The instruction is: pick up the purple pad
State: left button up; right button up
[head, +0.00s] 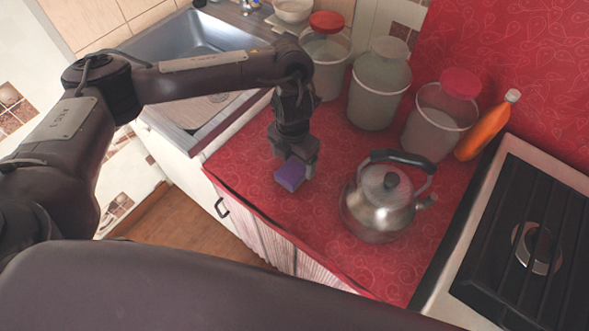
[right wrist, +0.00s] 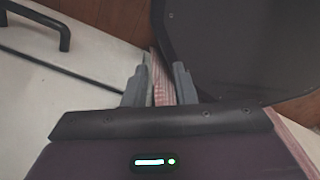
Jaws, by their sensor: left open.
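The purple pad (head: 290,175) lies on the red oilcloth counter (head: 330,235), near its front left edge, in the head view. My left gripper (head: 297,162) is right over the pad and points down at it. Its jaws are open, and the fingers partly hide the pad's far side. I cannot tell whether the fingers touch it. My right gripper (right wrist: 162,75) shows in the right wrist view with its two fingers apart and nothing held between them. The pad does not show in that view.
A metal kettle (head: 380,200) stands right of the pad. Several lidded containers, one of them a jar (head: 379,85), and an orange bottle (head: 487,128) stand behind. A sink (head: 195,40) is at the left, a stove (head: 525,240) at the right. A cabinet handle (right wrist: 62,25) shows near my right gripper.

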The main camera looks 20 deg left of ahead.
aim_at(293, 169)
pick_arm(q)
notch_tip(293, 169, down, 3)
jog(key=shift+f+b, duration=0.15)
jog(key=shift+b, duration=0.15)
jog(key=c, duration=1.1)
jog(key=shift+o, duration=0.2)
pick_arm(e)
jog(key=shift+w+a+f, duration=0.1)
jog(key=shift+w+f, duration=0.05)
jog(key=shift+w, duration=0.4)
jog(key=shift+w+f, duration=0.1)
jog(key=shift+w, duration=0.45)
jog(key=shift+w+a, duration=0.1)
